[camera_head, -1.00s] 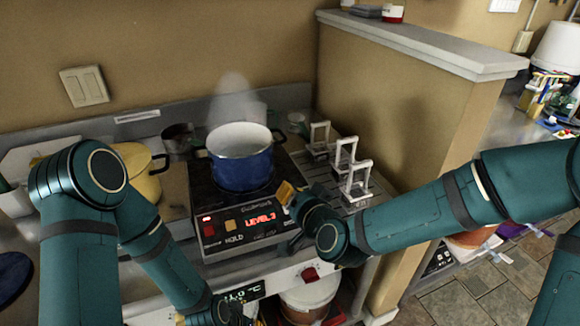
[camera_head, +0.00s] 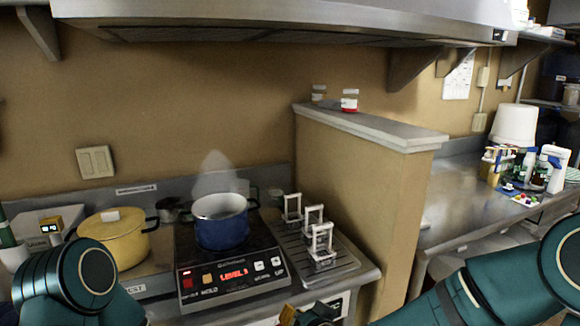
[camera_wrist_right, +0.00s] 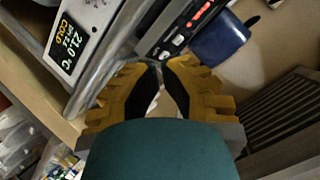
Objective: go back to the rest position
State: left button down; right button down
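My right gripper shows in the right wrist view (camera_wrist_right: 158,68) as two yellow fingers with black pads. Their tips come together with nothing between them. Part of it shows at the bottom edge of the head view (camera_head: 303,315), in front of the cooker. In the right wrist view the blue pot (camera_wrist_right: 222,40) and the cooker's panel (camera_wrist_right: 185,32) lie beyond the fingertips. My left arm's elbow shows at lower left; its gripper is out of view.
A yellow pot (camera_head: 118,246) stands left of the cooker. White frames (camera_head: 318,240) stand on a ridged drainboard (camera_head: 338,272) at right. A partition wall (camera_head: 345,190) rises beside them, with jars on its ledge. A range hood (camera_head: 290,22) hangs overhead.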

notch_tip(320, 180, down, 11)
jog(key=s+d+g+h, duration=0.1)
jog(key=s+d+g, duration=0.1)
jog(key=g, duration=0.1)
jog(key=s+d+f+g, duration=0.3)
jog(key=s+f, duration=0.4)
jog(key=s+d+f+n+g+h, duration=0.1)
jog(key=s+d+f+g, duration=0.2)
jog(key=s+f, duration=0.4)
jog(key=shift+d+f+g+h, duration=0.15)
jog(key=shift+d+g+h, duration=0.15)
jog(key=shift+g, duration=0.2)
